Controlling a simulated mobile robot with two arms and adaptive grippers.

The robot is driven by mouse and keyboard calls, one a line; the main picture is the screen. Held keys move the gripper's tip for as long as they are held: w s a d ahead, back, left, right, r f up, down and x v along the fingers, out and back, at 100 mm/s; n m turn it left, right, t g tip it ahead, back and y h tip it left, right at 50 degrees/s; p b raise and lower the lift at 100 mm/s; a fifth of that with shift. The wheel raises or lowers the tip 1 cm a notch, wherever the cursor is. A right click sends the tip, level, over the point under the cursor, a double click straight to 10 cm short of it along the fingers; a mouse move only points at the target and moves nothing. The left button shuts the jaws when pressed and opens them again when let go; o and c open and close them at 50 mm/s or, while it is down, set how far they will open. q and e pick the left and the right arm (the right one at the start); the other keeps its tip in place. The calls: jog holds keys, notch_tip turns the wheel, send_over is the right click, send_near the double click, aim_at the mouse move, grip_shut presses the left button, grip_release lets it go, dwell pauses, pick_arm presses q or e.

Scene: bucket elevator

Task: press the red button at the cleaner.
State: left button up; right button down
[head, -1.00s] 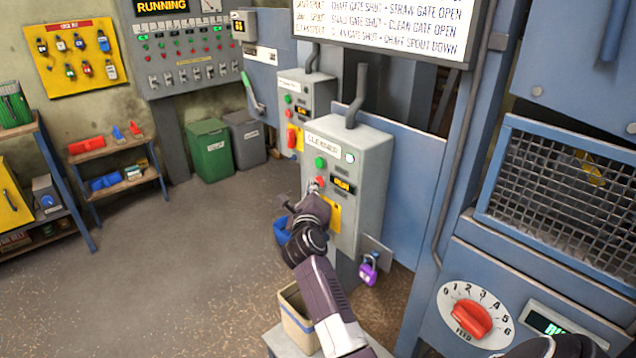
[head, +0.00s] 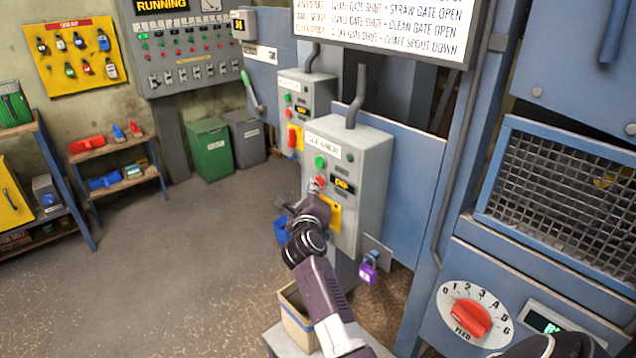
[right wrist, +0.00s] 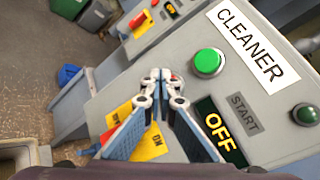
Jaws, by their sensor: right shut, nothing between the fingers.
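The grey cleaner box (head: 368,210) stands in the middle of the head view. Its red button (head: 320,181) sits below a green button (head: 320,162). In the right wrist view the box carries a CLEANER label (right wrist: 250,42), the green button (right wrist: 208,62) and a display (right wrist: 220,130) reading OFF. My right gripper (head: 314,188) is shut and empty, its fingertips at the red button. My left gripper is not in view.
A yellow tag plate (head: 334,215) is on the box front below the button, and a purple padlock (head: 368,273) hangs low at its side. A second grey control box (head: 318,95) stands behind. A bin (head: 297,318) stands below my right arm. The floor at left is clear.

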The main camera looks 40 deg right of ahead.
jog(key=shift+a, duration=0.5)
jog(key=a, duration=0.5)
jog(key=shift+s, duration=0.2)
dwell(0.7)
